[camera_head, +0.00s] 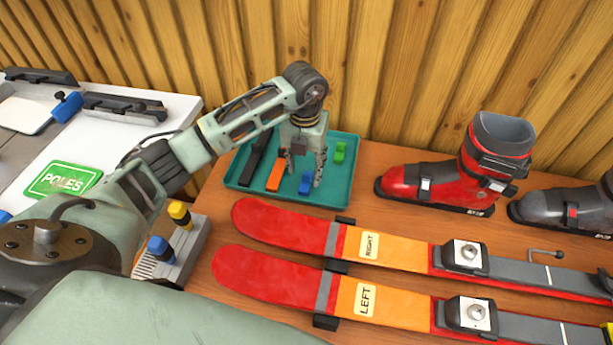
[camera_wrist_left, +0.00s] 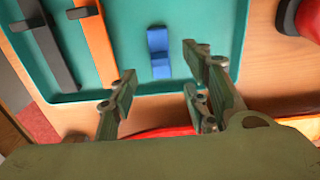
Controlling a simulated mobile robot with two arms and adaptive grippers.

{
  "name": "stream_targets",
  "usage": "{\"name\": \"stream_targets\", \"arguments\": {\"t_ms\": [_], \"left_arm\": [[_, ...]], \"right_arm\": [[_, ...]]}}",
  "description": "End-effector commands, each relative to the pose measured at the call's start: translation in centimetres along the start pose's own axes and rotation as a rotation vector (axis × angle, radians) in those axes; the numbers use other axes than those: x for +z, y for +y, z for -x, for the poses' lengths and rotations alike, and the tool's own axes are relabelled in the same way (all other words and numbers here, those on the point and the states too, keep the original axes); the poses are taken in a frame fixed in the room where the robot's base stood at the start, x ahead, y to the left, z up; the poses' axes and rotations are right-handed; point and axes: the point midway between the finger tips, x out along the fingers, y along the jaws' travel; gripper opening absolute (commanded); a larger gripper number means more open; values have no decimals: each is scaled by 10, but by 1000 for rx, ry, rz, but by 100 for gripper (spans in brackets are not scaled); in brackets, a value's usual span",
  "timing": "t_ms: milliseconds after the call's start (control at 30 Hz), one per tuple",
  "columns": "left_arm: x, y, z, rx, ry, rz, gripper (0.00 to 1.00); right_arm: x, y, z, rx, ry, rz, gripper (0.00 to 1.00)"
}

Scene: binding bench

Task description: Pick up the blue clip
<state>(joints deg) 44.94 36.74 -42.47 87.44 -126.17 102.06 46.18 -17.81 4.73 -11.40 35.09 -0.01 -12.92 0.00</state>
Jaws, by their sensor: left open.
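The blue clip (camera_head: 305,183) lies in the teal tray (camera_head: 343,190), near its front edge. It also shows in the left wrist view (camera_wrist_left: 158,52), just beyond the fingertips and roughly between their lines. My left gripper (camera_head: 306,170) points down over the tray with its fingers apart and empty. In the left wrist view the open fingers (camera_wrist_left: 160,85) stand either side of a gap, apart from the clip. I cannot tell the exact height of the fingertips above the tray. My right gripper is not in view.
An orange strap (camera_head: 275,174), a black strap (camera_head: 256,158) and a green clip (camera_head: 340,152) share the tray. Red skis (camera_head: 285,222) lie in front of it. A red boot (camera_head: 430,180) stands to the right. A POLES sign (camera_head: 62,180) lies on the white bench at left.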

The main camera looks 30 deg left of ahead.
Motion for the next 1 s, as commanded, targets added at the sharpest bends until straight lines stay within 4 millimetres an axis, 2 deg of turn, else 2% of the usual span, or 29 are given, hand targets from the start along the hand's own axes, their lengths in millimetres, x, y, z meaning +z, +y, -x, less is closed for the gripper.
{"name": "stream_targets", "arguments": {"t_ms": [167, 300, 433, 600, 1000], "left_arm": [[2, -2, -26, 0, 6, 2, 44], [3, -2, -44, 0, 3, 1, 44], [3, -1, -49, 0, 0, 1, 44], [3, -1, -49, 0, 0, 1, 44], [3, -1, -49, 1, 0, 1, 10]], "right_arm": [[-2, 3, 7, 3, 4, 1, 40], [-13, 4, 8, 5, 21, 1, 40], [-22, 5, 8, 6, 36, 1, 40], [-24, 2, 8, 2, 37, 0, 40], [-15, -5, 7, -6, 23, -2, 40]]}}
